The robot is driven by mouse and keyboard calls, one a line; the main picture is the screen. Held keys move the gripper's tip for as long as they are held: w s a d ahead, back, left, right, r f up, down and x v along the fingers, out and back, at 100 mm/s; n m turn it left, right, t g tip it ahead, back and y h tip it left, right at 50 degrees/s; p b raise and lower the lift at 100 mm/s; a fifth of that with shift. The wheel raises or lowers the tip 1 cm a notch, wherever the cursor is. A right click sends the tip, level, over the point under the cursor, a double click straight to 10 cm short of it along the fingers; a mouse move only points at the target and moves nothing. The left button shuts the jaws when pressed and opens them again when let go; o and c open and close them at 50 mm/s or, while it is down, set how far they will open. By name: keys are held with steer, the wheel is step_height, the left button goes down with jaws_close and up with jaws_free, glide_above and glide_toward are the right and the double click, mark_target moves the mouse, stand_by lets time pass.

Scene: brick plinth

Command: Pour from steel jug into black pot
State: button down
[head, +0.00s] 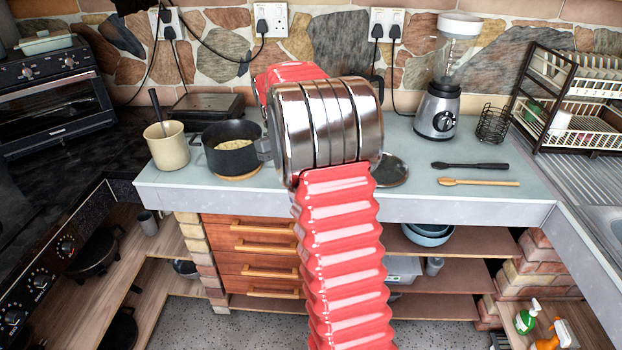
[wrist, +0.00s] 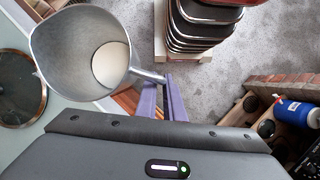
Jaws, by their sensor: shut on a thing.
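The steel jug (wrist: 78,45) shows in the wrist view, with its mouth towards the camera and pale contents at the bottom. My gripper (wrist: 164,98) has its purple fingers shut on the jug's handle (wrist: 149,76). In the head view the jug and the fingers are hidden behind my red and chrome arm. The black pot (head: 225,137) stands on a round wooden mat (head: 238,177) on the counter, left of my arm, with pale contents inside. The pot is not clearly visible in the wrist view.
A cream crock (head: 168,148) stands left of the pot. A glass lid lies right of my arm (head: 391,172) and shows in the wrist view (wrist: 18,88). A blender (head: 438,112), two utensils and a dish rack are farther right. The front counter at left is clear.

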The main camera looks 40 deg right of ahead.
steer(key=w+a+f, duration=0.3)
steer(key=a, duration=0.5)
steer(key=w+a+f+n, duration=0.1)
steer(key=w+a+f, duration=0.2)
steer(key=a, duration=0.5)
steer(key=w+a+f, duration=0.4)
steer(key=a+f, duration=0.1)
steer(key=a, duration=0.4)
steer(key=shift+n+h, duration=0.3)
steer(key=shift+w+a, duration=0.1)
steer(key=shift+a, duration=0.1)
